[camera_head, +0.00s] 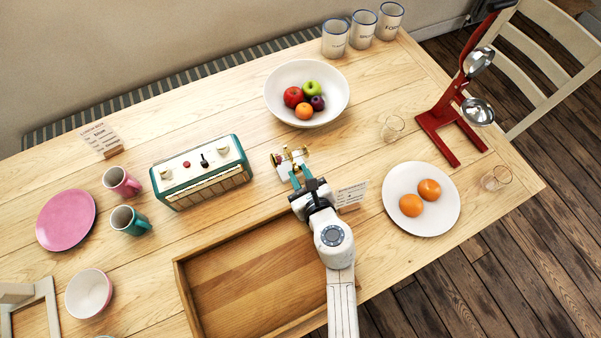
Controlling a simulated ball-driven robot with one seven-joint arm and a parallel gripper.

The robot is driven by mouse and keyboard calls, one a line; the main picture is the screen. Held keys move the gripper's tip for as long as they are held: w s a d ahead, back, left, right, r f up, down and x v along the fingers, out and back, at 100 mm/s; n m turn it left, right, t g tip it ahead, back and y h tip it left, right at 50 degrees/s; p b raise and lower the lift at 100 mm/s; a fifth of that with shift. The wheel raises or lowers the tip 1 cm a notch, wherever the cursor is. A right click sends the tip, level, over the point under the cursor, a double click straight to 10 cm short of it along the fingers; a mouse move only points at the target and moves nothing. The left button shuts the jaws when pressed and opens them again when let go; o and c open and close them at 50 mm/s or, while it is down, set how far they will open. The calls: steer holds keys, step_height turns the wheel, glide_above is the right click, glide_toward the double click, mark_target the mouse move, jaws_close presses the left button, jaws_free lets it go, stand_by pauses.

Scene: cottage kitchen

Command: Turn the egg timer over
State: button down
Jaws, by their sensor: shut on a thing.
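The egg timer (289,158) is a small thing with brass and white parts and a dark red patch at its left. It is in the middle of the head view, right of the green radio. My gripper (297,177) reaches it from the near side, and its teal fingers are shut on it. The fingers hide its near part. I cannot tell whether it is upright or tilted, or whether it touches the table.
A wooden tray (248,284) lies in front, under my arm. A small card (351,195) stands close right of my gripper. The green radio (202,172) is left, a fruit bowl (331,77) behind, and a plate with oranges (441,214) right. A glass (392,128) stands behind the plate.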

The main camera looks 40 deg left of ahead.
steer(key=c, duration=0.9)
jaws_free()
steer(key=p+v, duration=0.1)
steer(key=v, duration=1)
steer(key=shift+a, duration=0.1)
